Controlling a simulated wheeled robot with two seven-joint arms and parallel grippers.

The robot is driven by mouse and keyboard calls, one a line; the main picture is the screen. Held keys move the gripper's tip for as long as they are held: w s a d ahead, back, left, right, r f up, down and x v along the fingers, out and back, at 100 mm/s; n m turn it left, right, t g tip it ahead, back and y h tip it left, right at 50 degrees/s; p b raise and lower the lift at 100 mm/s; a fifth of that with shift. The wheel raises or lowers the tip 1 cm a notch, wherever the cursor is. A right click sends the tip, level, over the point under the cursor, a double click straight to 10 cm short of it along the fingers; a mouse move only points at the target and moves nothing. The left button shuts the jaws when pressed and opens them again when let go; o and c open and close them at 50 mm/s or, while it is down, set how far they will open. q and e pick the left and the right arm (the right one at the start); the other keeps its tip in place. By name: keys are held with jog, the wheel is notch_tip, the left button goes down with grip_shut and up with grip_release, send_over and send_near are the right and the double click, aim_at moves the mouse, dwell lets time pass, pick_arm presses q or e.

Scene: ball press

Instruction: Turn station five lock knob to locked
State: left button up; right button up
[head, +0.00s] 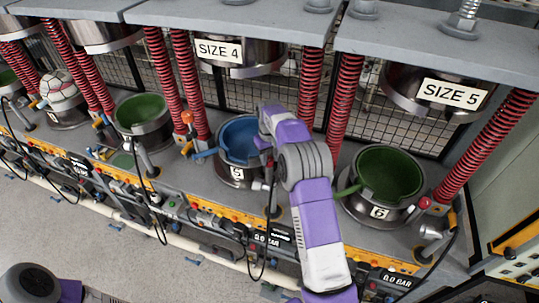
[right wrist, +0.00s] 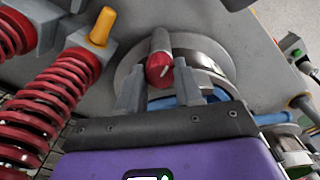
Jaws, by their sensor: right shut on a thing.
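Station five (head: 237,173) is a round metal cup with a blue inside and a "5" label, in the middle of the head view. A lock knob with a red end (right wrist: 159,70) on a grey stem shows in the right wrist view at the cup's rim. My right gripper (right wrist: 160,82) is shut on this knob, one grey finger on each side. In the head view my purple right arm covers the knob and the fingertips. I cannot tell the knob's lock position. My left gripper is out of view; only part of my left arm shows at bottom left.
Station six (head: 379,213), with a green inside and a red knob (head: 425,203), stands to the right. Another green cup (head: 143,113) stands to the left. Red springs (head: 180,80) and upper press plates (head: 235,12) crowd around the arm. A control strip runs along the front.

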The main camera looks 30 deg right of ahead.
aim_at(269, 159)
jog(key=shift+r+m, duration=0.1)
jog(key=shift+m, duration=0.8)
jog(key=o, duration=0.8)
jog(key=shift+c, duration=0.2)
notch_tip(269, 159, up, 8)
jog(key=shift+f, duration=0.2)
